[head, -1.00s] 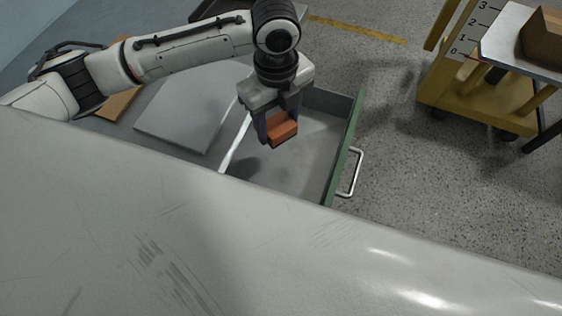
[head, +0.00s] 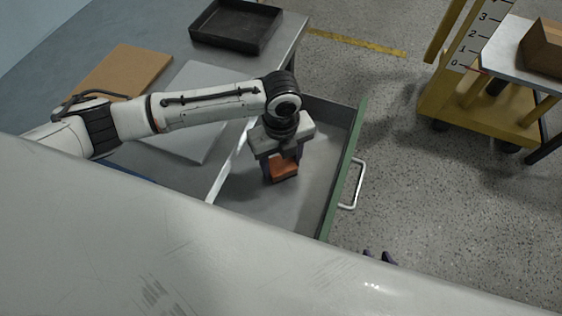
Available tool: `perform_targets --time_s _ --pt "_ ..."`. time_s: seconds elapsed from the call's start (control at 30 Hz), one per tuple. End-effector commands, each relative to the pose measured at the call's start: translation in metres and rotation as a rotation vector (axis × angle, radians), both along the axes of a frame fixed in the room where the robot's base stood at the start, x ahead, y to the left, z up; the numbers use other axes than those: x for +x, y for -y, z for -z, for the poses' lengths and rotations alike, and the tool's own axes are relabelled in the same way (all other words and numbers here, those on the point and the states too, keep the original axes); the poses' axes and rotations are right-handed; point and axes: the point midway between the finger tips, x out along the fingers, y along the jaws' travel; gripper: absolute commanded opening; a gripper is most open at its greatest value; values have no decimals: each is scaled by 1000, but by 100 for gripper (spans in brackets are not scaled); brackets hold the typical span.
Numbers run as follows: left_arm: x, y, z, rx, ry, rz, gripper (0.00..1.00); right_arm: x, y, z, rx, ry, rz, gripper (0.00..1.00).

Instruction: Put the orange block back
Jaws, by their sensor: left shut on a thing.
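My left gripper (head: 282,168) points down into an open grey drawer (head: 255,200) with a green front (head: 343,180) and a metal handle (head: 354,184). It is shut on the orange block (head: 285,172), whose upper part is partly hidden by the gripper. The block is low inside the drawer outline, and I cannot tell whether it touches the drawer floor. Two dark fingertips of my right gripper (head: 378,257) show past the white surface at the bottom. The rest of it is hidden.
A grey worktop carries a black tray (head: 237,25), a brown board (head: 122,68) and a light grey panel (head: 196,82). A yellow cart (head: 480,104) and a table with a cardboard box (head: 545,48) stand at the right. Speckled floor lies clear between drawer and cart.

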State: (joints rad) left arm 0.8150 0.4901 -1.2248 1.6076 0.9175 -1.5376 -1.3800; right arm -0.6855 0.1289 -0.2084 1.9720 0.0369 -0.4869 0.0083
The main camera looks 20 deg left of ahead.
Motion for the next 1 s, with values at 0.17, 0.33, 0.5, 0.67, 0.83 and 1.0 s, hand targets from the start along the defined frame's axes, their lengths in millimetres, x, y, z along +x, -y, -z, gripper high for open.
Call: perform_targets --time_s 0.17,0.33,0.5,0.67,0.83,1.0 --pt "1 0 -1 -1 1 0 30 0 -1 -1 1 0 -1 28" --pt "0 0 2 -1 1 1 55 0 -1 0 1 -1 -1 28" --pt "0 0 2 -1 1 0 70 -1 -1 -1 2 -1 -1 28" --pt "0 0 2 -1 1 0 70 -1 -1 -1 2 -1 -1 28" --pt "1 0 -7 -2 3 0 70 -1 -1 -2 2 -1 -1 28" --pt "2 0 -38 -2 5 1 70 0 -1 -7 4 0 1 28"
